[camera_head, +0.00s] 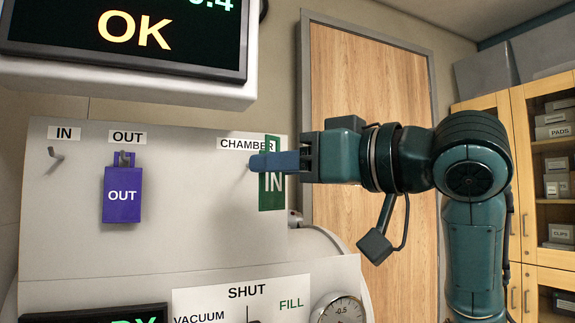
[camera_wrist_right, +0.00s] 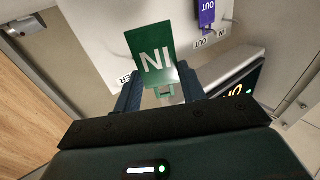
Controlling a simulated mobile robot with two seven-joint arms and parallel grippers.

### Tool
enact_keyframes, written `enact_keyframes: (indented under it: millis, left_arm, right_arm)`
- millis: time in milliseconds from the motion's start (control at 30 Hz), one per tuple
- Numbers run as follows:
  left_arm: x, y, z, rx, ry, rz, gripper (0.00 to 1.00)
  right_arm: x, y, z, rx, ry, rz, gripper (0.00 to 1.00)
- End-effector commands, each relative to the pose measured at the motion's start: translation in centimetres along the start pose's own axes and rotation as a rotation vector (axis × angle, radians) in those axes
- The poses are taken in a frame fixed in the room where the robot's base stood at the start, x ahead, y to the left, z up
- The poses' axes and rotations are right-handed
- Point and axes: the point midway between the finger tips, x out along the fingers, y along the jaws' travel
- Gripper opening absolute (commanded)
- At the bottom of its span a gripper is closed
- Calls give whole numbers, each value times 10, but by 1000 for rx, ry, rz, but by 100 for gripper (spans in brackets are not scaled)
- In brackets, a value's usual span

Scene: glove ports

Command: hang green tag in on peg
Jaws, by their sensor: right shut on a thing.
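The green tag (camera_head: 271,192) with white "IN" is upright in front of the panel's right edge, beside the CHAMBER label. My right gripper (camera_head: 262,163) is shut on it, and the fingers cover part of its upper half. In the right wrist view the green tag (camera_wrist_right: 151,52) sits between the fingertips (camera_wrist_right: 158,88). The IN peg (camera_head: 55,153), a small bare hook under the IN label (camera_head: 64,133), is at the panel's far left, well apart from the tag. Whether a peg is behind the green tag is hidden. My left gripper is not in view.
A purple OUT tag (camera_head: 122,200) hangs on the OUT peg (camera_head: 123,156), between the IN peg and my right gripper. A display reading OK (camera_head: 135,30) overhangs the panel (camera_head: 190,210). A gauge (camera_head: 340,309) and SHUT plate (camera_head: 247,292) are below. A wooden door (camera_head: 345,75) is behind.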

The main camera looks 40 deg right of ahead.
Motion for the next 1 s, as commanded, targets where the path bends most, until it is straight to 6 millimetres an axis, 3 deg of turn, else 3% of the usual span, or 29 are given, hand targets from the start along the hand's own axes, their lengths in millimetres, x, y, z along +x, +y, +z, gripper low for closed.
enact_keyframes:
  millis: [1000]
  left_arm:
    - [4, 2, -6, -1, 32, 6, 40]
  right_arm:
    - [54, 31, 7, 1, 0, 0, 16]
